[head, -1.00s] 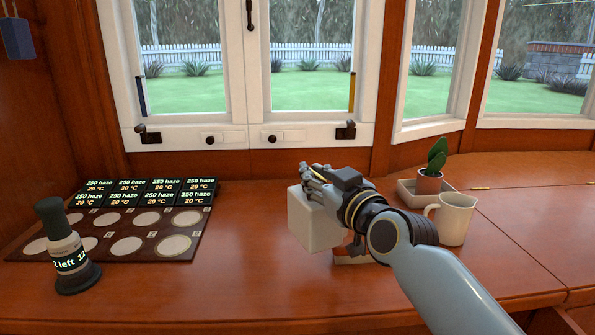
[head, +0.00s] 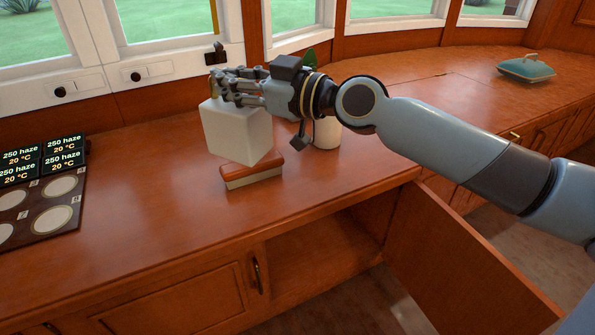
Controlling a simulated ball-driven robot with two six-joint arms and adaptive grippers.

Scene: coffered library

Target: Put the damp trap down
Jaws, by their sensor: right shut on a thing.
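The damp trap appears to be the pale grey-white box (head: 236,131) in the head view. My right gripper (head: 238,90) is shut on its top, with the fingers over the upper edge. The box is held upright but a little tilted in the picture, above the wooden counter (head: 150,175). Its lower edge overlaps a brown-topped block with a pale base (head: 252,176); I cannot tell whether they touch. My left gripper is not in view.
A dark board (head: 40,225) with pale discs and small displays lies at left. A pale mug (head: 327,133) stands behind my right wrist. A teal lidded dish (head: 526,69) sits far right. Below the counter a cupboard door (head: 455,262) hangs open. Counter left of the box is clear.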

